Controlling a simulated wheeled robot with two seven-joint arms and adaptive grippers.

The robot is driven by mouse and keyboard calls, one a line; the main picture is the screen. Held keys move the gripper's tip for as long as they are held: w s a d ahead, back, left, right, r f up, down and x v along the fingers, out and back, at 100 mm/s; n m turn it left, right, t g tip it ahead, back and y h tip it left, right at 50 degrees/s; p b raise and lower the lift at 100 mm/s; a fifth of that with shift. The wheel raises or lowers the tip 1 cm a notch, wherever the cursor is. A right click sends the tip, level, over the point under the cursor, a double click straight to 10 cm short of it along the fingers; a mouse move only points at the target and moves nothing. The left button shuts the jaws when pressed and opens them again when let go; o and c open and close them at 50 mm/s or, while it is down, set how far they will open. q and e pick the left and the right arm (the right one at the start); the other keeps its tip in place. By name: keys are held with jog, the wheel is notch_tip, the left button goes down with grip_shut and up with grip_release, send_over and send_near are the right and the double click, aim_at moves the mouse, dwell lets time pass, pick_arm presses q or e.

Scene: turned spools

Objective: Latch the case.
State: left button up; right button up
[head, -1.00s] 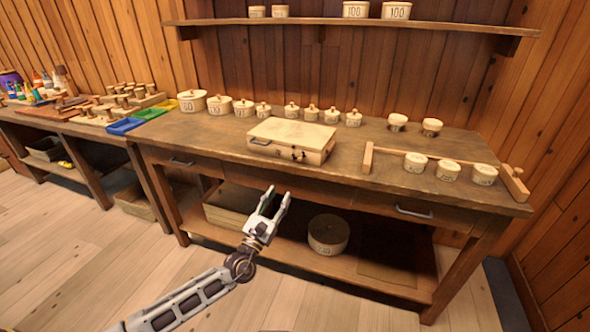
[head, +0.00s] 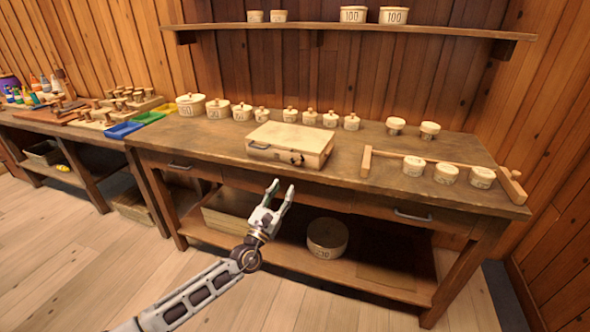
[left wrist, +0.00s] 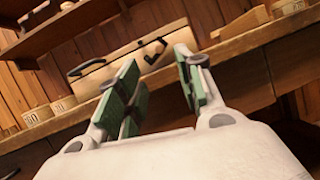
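The wooden case (head: 290,140) lies on the bench with its lid down. It has a handle on its left front and dark latch hardware (head: 297,159) on its right front; I cannot tell the latch's position. In the left wrist view the case (left wrist: 125,55) shows beyond the fingers, with the dark latch (left wrist: 154,52) between them. My left gripper (head: 280,194) is open and empty, in front of the bench and apart from the case. Its green-padded fingers (left wrist: 162,88) are spread in the left wrist view. My right gripper is not in view.
Lidded pots (head: 310,117) stand in a row behind the case. A wooden rail (head: 435,158) with several pots lies to its right. The bench front edge (head: 330,184) and drawers lie between gripper and case. A side bench with coloured trays (head: 124,129) is left.

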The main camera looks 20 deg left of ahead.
aim_at(297, 165)
pick_arm(q)
jog(key=shift+x, duration=4.95)
jog(key=shift+r, duration=0.1)
grip_shut()
